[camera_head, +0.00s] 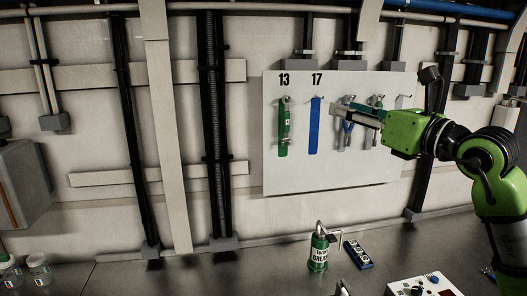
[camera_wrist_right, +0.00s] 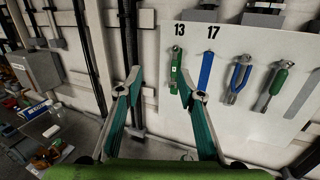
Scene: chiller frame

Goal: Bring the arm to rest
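My right arm (camera_head: 490,180), green and black, reaches in from the right in the head view. Its gripper (camera_head: 350,111) is in front of the white tool board, overlapping the hanging tools in that view. In the right wrist view the gripper (camera_wrist_right: 158,82) has its two fingers spread apart, with nothing between them. My left gripper does not show in either view.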

